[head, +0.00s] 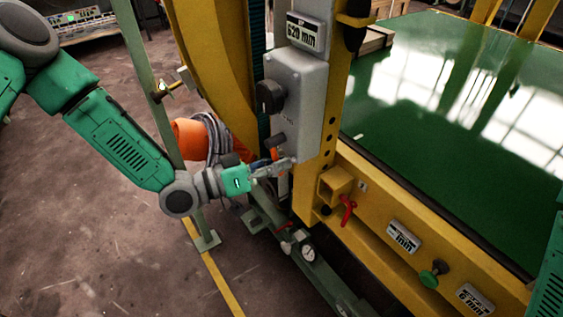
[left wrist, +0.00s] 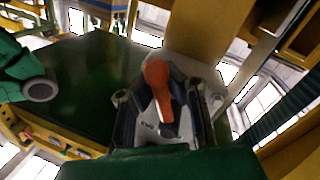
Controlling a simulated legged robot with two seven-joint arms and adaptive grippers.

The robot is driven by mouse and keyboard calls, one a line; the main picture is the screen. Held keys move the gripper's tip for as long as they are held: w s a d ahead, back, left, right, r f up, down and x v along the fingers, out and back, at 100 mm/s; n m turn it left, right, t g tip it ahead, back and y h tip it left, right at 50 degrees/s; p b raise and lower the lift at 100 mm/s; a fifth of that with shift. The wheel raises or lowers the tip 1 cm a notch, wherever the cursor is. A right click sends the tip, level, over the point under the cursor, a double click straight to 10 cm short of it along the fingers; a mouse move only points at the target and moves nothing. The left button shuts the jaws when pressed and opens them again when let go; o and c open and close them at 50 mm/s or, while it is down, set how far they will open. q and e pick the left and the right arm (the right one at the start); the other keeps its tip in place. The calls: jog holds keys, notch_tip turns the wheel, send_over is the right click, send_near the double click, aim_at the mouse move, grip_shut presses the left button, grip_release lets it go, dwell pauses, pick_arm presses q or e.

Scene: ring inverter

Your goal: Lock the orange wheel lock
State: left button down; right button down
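An orange lever (left wrist: 160,88) with a rounded end shows in the left wrist view, between the two fingers of my left gripper (left wrist: 164,105). The fingers stand apart on either side of it, and I cannot tell whether they touch it. In the head view my left gripper (head: 278,168) is just below the grey control box, and a small orange part (head: 273,154) shows beside its fingers. The rest of the lever is hidden there. My right gripper is out of view; only part of that arm shows at the right edge.
The grey control box (head: 296,100) with a black knob (head: 270,96) is above the gripper. A large orange cylinder (head: 190,138) and cables are behind the left wrist. A green post (head: 150,90) is close to the arm. A red handle (head: 347,210) is on the yellow frame (head: 375,215).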

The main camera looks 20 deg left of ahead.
pick_arm(q)
jog(key=shift+a, duration=0.2)
jog(key=shift+w+a+f+m+y, duration=0.1)
jog(key=shift+w+a+m+y, duration=0.15)
jog(key=shift+m, duration=0.45)
jog(key=shift+w+a+f+m+g+y+p, duration=0.15)
jog(key=shift+a+m+p, duration=0.1)
jog(key=shift+m, duration=0.4)
jog(key=shift+w+a+m+g+y+p, duration=0.1)
jog(key=shift+w+a+m+y+p, duration=0.1)
jog(key=shift+m, duration=0.5)
jog(key=shift+w+a+f+m+g+y+p, duration=0.1)
jog(key=shift+a+m+p, duration=0.15)
jog(key=shift+m, duration=0.4)
